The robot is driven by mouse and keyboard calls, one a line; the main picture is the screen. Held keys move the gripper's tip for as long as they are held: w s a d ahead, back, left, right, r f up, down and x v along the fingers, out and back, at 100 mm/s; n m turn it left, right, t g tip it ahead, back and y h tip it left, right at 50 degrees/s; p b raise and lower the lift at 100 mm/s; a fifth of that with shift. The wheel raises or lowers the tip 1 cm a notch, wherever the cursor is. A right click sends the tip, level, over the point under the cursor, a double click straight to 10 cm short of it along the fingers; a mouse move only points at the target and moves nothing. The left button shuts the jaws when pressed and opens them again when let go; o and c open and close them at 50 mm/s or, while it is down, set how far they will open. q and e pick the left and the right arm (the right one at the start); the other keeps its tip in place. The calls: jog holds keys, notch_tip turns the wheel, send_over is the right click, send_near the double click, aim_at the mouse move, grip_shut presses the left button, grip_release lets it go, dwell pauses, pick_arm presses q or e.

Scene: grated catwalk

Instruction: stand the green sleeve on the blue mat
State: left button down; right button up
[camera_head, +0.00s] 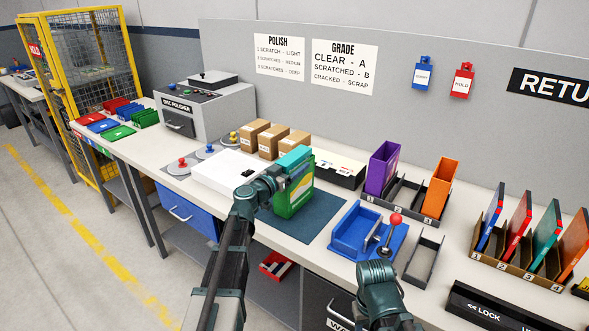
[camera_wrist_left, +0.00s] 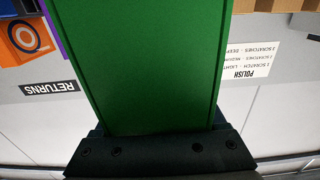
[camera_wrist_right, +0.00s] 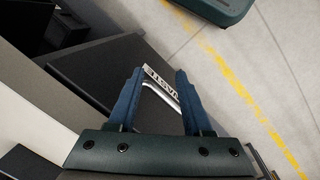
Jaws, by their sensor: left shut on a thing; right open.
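The green sleeve (camera_head: 293,197) is a tall, narrow box with a pale label, roughly upright in the head view. My left gripper (camera_head: 271,188) is shut on it. In the left wrist view the sleeve (camera_wrist_left: 140,65) fills the middle, and its far end is out of frame. The blue mat (camera_head: 322,230) is a dark flat sheet on the counter. The sleeve appears over its left part; I cannot tell whether its base touches the mat. My right gripper (camera_wrist_right: 157,88) is open and empty, low at the counter's front, right of the mat.
A blue fixture with a red-knobbed lever (camera_head: 394,222) stands right of the mat. A white box (camera_head: 228,170) is to the left, cardboard boxes (camera_head: 272,138) behind. A purple box (camera_head: 382,167) and an orange box (camera_head: 441,184) stand at the back right. The mat's right part is bare.

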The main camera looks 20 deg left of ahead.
pick_arm(q)
jog(key=shift+f, duration=0.15)
grip_release()
jog(key=shift+s+r, duration=0.2)
jog(key=shift+r, duration=0.05)
jog(key=v, duration=1.1)
jog(key=shift+s+a, duration=0.2)
jog(key=shift+s, duration=0.1)
